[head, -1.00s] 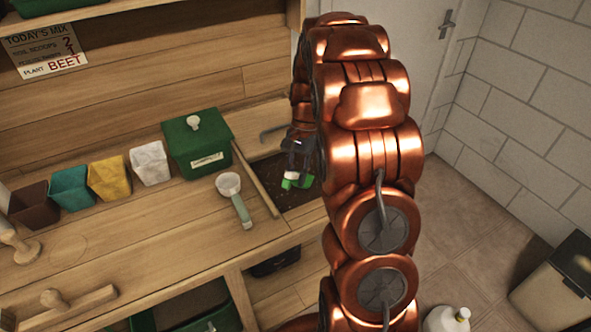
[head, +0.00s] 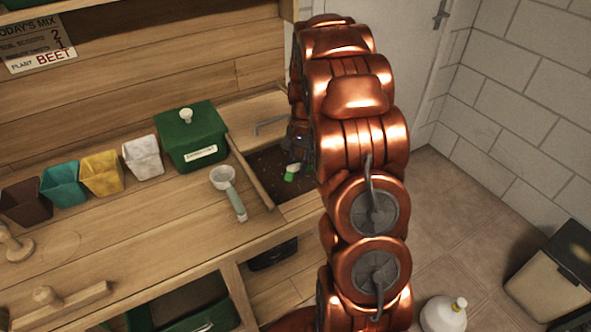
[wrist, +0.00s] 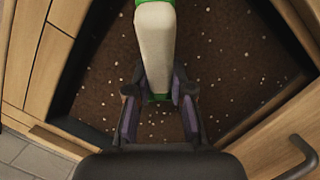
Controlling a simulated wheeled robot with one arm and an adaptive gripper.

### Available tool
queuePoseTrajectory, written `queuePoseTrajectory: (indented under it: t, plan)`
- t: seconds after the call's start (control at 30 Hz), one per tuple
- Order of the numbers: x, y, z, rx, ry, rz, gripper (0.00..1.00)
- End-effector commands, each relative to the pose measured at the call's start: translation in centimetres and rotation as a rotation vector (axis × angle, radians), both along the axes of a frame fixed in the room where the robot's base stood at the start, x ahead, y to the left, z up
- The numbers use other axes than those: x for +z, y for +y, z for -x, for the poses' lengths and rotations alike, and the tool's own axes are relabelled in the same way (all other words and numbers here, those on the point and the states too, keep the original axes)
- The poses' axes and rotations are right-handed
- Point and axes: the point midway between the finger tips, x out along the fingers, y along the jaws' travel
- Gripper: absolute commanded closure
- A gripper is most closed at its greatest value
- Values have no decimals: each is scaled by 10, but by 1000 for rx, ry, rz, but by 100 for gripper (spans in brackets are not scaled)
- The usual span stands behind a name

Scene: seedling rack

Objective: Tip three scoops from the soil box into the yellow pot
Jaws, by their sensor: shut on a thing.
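The soil box (head: 270,206) is a dark, speckled, sunken bin at the right of the bench. My gripper (wrist: 160,95) is shut on a scoop with a cream handle (wrist: 155,45) and green parts, over the soil. In the head view my gripper (head: 297,152) is partly hidden by my copper arm, and the green part of the scoop (head: 289,177) shows against the soil. Whether the scoop touches or holds soil is hidden. The yellow pot (head: 103,173) stands on the bench at left, between the teal and white pots; its contents cannot be made out.
A green lidded box (head: 193,147) and a white strainer-like scoop with a pale green handle (head: 238,203) lie between pots and soil box. Teal (head: 63,184), white (head: 143,157) and brown (head: 27,203) pots stand in the row. A wooden strip (head: 250,172) edges the soil box.

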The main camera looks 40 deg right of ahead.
Motion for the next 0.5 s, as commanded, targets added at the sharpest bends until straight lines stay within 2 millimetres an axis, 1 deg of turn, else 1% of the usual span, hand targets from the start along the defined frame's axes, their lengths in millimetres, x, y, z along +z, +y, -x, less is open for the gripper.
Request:
queuePoseTrajectory:
  t: [0.03,0.5]
  plan:
    - [-3,2,2,2,-10,20,100]
    - [-9,6,4,3,-146,222,100]
